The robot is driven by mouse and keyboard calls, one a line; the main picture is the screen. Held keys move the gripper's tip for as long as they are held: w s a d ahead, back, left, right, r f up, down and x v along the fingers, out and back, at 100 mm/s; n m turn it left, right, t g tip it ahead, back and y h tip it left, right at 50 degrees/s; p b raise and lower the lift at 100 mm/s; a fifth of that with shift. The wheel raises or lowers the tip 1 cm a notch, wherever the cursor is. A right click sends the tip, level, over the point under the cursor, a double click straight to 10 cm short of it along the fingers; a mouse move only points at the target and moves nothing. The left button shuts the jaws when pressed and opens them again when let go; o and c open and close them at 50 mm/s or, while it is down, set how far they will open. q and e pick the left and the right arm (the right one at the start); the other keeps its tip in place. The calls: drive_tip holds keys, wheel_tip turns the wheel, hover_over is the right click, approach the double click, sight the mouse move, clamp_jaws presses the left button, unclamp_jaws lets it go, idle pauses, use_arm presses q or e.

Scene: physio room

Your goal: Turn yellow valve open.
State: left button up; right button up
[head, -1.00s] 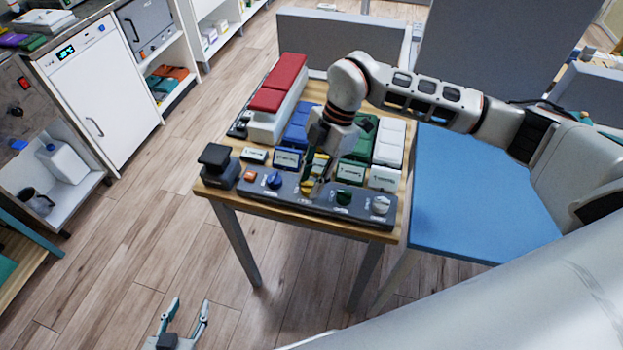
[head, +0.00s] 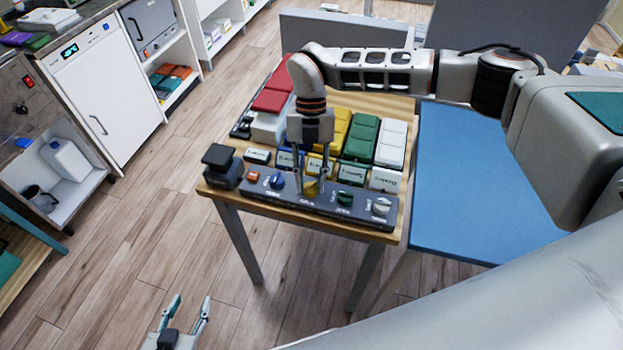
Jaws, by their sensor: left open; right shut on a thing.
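The yellow valve (head: 311,188) is a small knob on a grey panel strip (head: 238,192) along the front of the wooden table. My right gripper (head: 311,186) reaches down from above and is shut on the yellow valve, with a finger at each side. The fingers partly hide the knob, so how far it is turned is hard to tell. Blue (head: 277,181), green (head: 345,198) and white (head: 381,206) knobs sit on the same strip. My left gripper (head: 188,304) is open and empty at the bottom, over the floor, away from the table.
Behind the strip stand small label boxes and yellow (head: 337,128), green (head: 361,138) and white (head: 391,142) blocks, plus a red-topped box (head: 272,98). A black block (head: 221,166) is at the table's left corner. A blue padded bench (head: 460,200) adjoins on the right.

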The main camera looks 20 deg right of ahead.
drive_tip(key=n+h, duration=0.1)
drive_tip(key=n, duration=0.2)
drive_tip(key=n+h, duration=0.1)
drive_tip(key=n, duration=0.1)
drive_tip(key=shift+a+n, duration=0.2)
drive_tip(key=shift+n, duration=0.2)
idle(0.4)
drive_tip(key=o, duration=1.1)
drive_tip(key=v, duration=1.2)
drive_tip(key=shift+a, duration=0.2)
